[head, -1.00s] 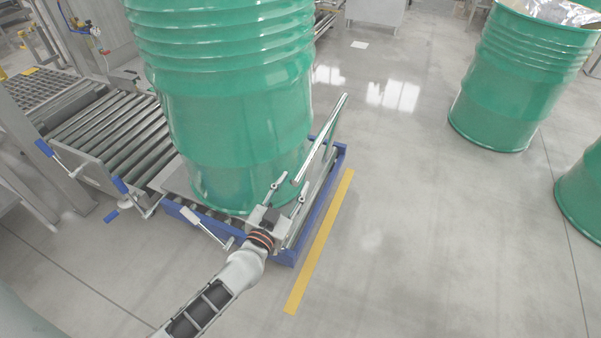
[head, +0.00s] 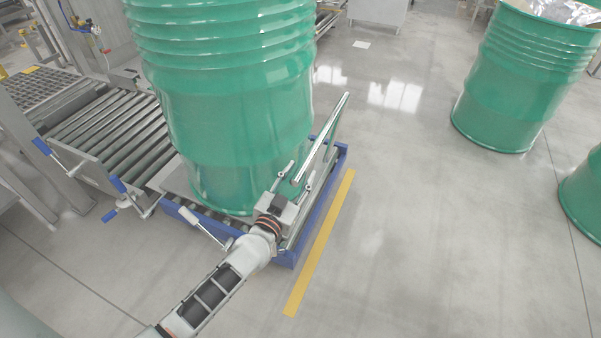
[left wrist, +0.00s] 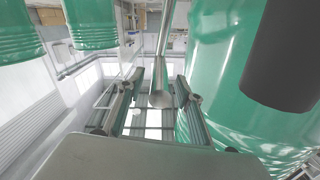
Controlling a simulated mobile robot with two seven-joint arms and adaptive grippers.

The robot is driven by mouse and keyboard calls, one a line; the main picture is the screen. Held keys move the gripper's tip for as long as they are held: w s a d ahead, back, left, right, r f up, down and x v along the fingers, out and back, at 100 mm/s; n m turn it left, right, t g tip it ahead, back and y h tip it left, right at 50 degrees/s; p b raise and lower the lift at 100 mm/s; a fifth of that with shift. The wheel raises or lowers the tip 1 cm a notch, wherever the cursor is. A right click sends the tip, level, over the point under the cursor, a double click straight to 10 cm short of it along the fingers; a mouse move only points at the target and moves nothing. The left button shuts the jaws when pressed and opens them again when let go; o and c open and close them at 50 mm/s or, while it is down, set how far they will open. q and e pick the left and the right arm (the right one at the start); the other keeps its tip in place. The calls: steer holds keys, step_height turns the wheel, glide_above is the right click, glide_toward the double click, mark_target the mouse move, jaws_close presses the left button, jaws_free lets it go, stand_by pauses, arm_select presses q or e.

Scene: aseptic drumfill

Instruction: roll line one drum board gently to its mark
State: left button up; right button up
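A large green drum (head: 235,120) stands upright on a low blue-framed roller board (head: 337,170) at the end of a roller conveyor. A slanted silver bar (head: 325,135) rises at the board's right side. My left gripper (head: 298,174) is low beside the drum, at the lower end of this bar. In the left wrist view my left gripper (left wrist: 155,95) has its fingers apart, with a metal bar (left wrist: 163,60) between them; I see no clear grip on it. The drum (left wrist: 225,75) fills the right of that view. A yellow floor line (head: 320,243) runs just right of the board. My right gripper is not in view.
The roller conveyor (head: 105,130) with blue-handled levers (head: 117,184) adjoins the board on the left. Other green drums stand on the floor at the upper right (head: 520,80) and right edge (head: 583,200). The floor right of the yellow line is clear.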

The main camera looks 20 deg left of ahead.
arm_select(q)
steer(key=shift+w, duration=0.35)
jaws_close()
steer(key=shift+w+a, duration=0.1)
steer(key=shift+a, duration=0.05)
